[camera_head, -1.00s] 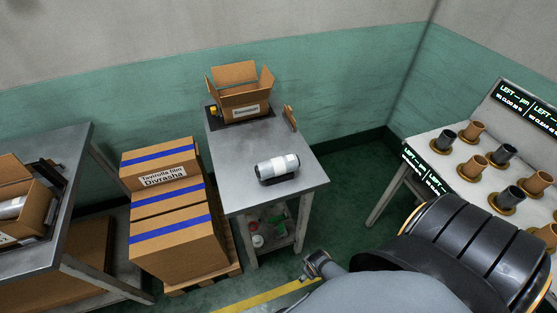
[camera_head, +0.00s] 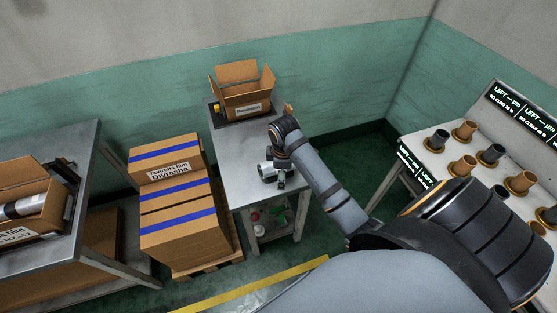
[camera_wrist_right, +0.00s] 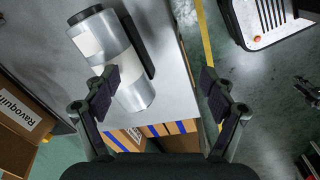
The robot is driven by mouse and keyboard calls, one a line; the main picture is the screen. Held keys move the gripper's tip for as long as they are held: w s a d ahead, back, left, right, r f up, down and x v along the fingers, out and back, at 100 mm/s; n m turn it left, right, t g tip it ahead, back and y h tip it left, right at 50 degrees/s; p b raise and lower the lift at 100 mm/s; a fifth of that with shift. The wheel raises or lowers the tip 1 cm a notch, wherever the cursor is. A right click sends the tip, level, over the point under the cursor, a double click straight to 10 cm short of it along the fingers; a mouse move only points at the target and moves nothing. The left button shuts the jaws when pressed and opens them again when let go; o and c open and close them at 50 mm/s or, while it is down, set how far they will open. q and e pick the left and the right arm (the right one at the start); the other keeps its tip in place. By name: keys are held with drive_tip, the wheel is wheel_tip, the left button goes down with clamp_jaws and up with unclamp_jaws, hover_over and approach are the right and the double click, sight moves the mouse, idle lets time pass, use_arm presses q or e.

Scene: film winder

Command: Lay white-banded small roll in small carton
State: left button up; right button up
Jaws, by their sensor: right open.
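The white-banded small roll (camera_wrist_right: 125,72) lies on its side on the grey metal table, with a pale band and dark end. In the head view my arm partly covers the roll (camera_head: 264,170). My right gripper (camera_wrist_right: 160,92) is open and empty above the table's near edge. In the wrist view one fingertip overlaps the roll and the other is apart, over the floor. The small carton (camera_head: 243,98) stands open with raised flaps at the table's far end. My left gripper is not in view.
The table (camera_head: 235,160) has bare room between roll and carton. Striped cartons (camera_head: 175,215) stand on a pallet to its left. Another table (camera_head: 65,140) with an open box (camera_head: 40,215) is at far left. A rack with several cores (camera_head: 465,130) is at right.

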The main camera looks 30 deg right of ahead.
drive_tip(key=w+d+r+n, duration=0.1)
drive_tip(key=w+r, duration=0.1)
drive_tip(key=w+d+r+n, duration=0.1)
drive_tip(key=w+r+n, duration=0.1)
drive_tip(key=w+d+r+n+g, duration=0.1)
drive_tip(key=r, duration=0.1)
drive_tip(key=shift+w+r+n+y, duration=0.2)
drive_tip(key=shift+w+n+y, duration=0.1)
drive_tip(key=shift+w, duration=0.1)
wheel_tip(320, 180, down, 6)
drive_tip(key=b, duration=0.6)
drive_tip(key=shift+a+f, duration=0.1)
drive_tip(key=shift+f, duration=0.05)
wheel_tip(320, 180, down, 3)
drive_tip(key=shift+r+b, duration=0.1)
drive_tip(key=shift+b, duration=1.1)
drive_tip(key=shift+w+f+p, duration=0.1)
drive_tip(key=shift+f+p, duration=0.25)
drive_tip(key=shift+p, duration=0.2)
drive_tip(key=shift+w+f, duration=0.1)
drive_tip(key=shift+f, duration=0.25)
drive_tip(key=shift+c, duration=1.3)
drive_tip(key=c, duration=1.2)
